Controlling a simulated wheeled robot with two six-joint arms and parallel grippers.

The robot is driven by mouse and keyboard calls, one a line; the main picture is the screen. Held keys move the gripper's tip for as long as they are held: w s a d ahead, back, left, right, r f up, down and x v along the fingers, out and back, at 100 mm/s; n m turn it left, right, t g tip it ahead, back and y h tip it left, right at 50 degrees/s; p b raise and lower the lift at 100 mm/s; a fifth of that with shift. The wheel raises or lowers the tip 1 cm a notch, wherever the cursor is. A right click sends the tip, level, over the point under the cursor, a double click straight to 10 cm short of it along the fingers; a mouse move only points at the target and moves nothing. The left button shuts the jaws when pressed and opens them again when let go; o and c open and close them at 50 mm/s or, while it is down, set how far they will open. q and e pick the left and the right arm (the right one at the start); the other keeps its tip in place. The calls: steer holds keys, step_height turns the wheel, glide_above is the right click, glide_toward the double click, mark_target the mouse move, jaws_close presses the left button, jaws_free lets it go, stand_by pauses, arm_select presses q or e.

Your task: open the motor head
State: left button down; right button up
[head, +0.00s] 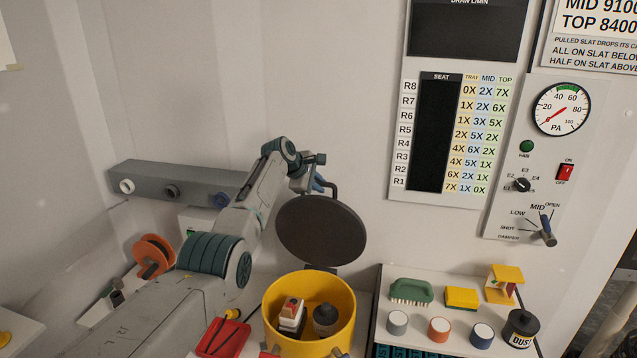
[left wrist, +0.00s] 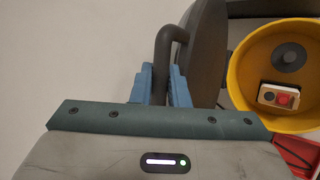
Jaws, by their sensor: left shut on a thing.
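The motor head is a dark round lid (head: 321,231) with a bar handle (head: 331,188). It stands swung up, nearly on edge, behind the yellow drum (head: 352,312), which is open at the top. Its lower edge is close to the drum's back rim. My left gripper (head: 318,184) is shut on the handle at the lid's top. In the left wrist view the blue fingers (left wrist: 160,82) sit on either side of the handle (left wrist: 165,50), with the lid (left wrist: 207,50) beside them. My right gripper is not in view.
Inside the drum are a red-and-white switch block (head: 292,316) and a dark knobbed part (head: 326,318). A red tray (head: 224,338) is left of the drum. A shelf at right carries a green brush (head: 411,291), small jars and a dust pot (head: 521,329). The wall panel is behind.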

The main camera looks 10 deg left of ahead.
arm_select(q)
steer(key=c, duration=1.4)
jaws_free()
steer(key=shift+f, duration=0.2)
steer(key=shift+w, duration=0.1)
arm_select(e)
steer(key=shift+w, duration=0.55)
arm_select(q)
steer(key=shift+r, duration=0.2)
